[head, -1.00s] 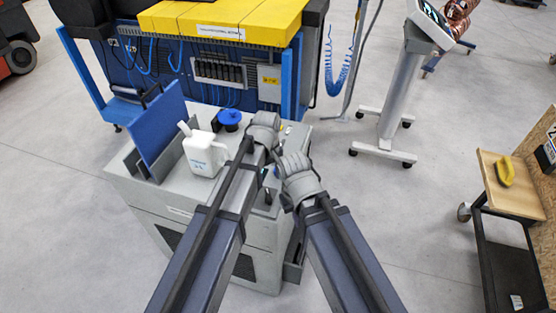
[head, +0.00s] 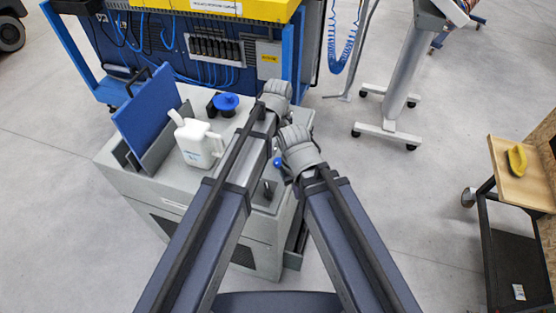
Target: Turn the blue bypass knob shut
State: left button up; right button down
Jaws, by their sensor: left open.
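A small blue round part (head: 277,162), which looks like the bypass knob, shows in the head view between my two arms at the front of the grey cabinet (head: 240,257). My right gripper (head: 294,133) is just above and right of it in the picture; I cannot tell if they touch. Its fingers are hidden by its wrist. My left gripper (head: 274,86) is above the cabinet's back right part. It is open, with its fingertips largely hidden behind the wrist, and I see nothing held.
On the cabinet stand a white jug (head: 198,146), a wide blue cap or funnel (head: 226,102) and an upright blue panel (head: 150,106). A blue-framed machine (head: 200,45) is behind. A cart (head: 520,180) with a yellow object is right. Floor between is clear.

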aim_at(278, 160)
pick_arm(q)
notch_tip(278, 160, down, 7)
jog(key=b, duration=0.6)
jog(key=shift+r, duration=0.15)
grip_shut()
